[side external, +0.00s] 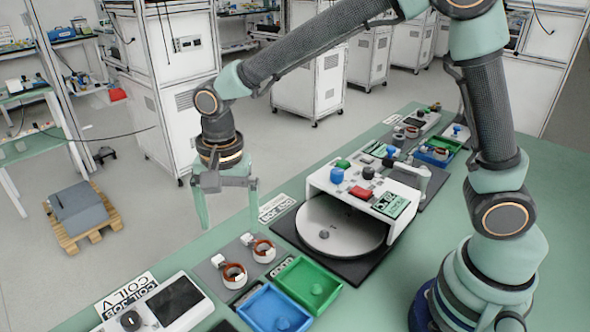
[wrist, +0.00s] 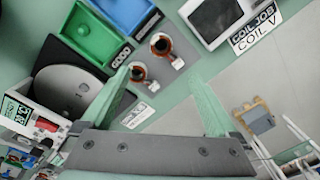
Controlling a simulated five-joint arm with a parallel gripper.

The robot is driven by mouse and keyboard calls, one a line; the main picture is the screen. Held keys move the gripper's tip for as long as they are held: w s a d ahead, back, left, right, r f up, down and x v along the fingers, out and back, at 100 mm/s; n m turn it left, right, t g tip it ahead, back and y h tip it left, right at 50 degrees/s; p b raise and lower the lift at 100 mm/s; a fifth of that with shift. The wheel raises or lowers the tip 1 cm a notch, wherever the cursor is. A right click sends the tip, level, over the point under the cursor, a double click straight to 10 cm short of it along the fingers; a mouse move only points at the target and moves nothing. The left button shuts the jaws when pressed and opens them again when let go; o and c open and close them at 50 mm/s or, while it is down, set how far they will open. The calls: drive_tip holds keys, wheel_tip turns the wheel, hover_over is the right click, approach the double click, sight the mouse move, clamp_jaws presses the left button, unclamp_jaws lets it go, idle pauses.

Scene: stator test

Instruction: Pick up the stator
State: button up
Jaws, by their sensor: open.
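Two stators, rings with copper-coloured windings and a small white block each, rest on a grey plate on the green bench. In the side view one stator (side external: 235,276) is nearer the camera and the other stator (side external: 263,250) is farther back. In the wrist view one stator (wrist: 161,44) is at the upper middle and the other stator (wrist: 138,72) is lower left of it, close to a fingertip in the picture. My gripper (side external: 228,212) is open and empty, raised above the bench near its left edge. Its two green fingers (wrist: 159,76) are spread wide in the wrist view.
A blue tray (side external: 272,311) and a green tray (side external: 308,286) stand beside the stators. A test station with a round grey disc (side external: 341,228) stands behind them. A coil device with a dark screen (side external: 175,298) is at the front. The bench's left edge is close to my gripper.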

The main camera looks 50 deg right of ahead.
drive_tip(key=a+f, duration=0.2)
drive_tip(key=m, duration=0.1)
hover_over(233, 270)
drive_tip(key=s+a, duration=0.1)
drive_tip(key=s, duration=0.1)
drive_tip(key=f, duration=0.6)
drive_tip(key=shift+w+a+f, duration=0.15)
drive_tip(key=shift+w+f, duration=0.05)
drive_tip(key=shift+f, duration=0.05)
drive_tip(key=shift+w+d+f, duration=0.1)
drive_tip(key=shift+d+f, duration=0.05)
drive_tip(key=shift+f, duration=1.2)
drive_tip(key=shift+d+f, duration=0.15)
drive_tip(key=shift+f, duration=1.2)
clamp_jaws()
drive_tip(key=shift+r, duration=0.15)
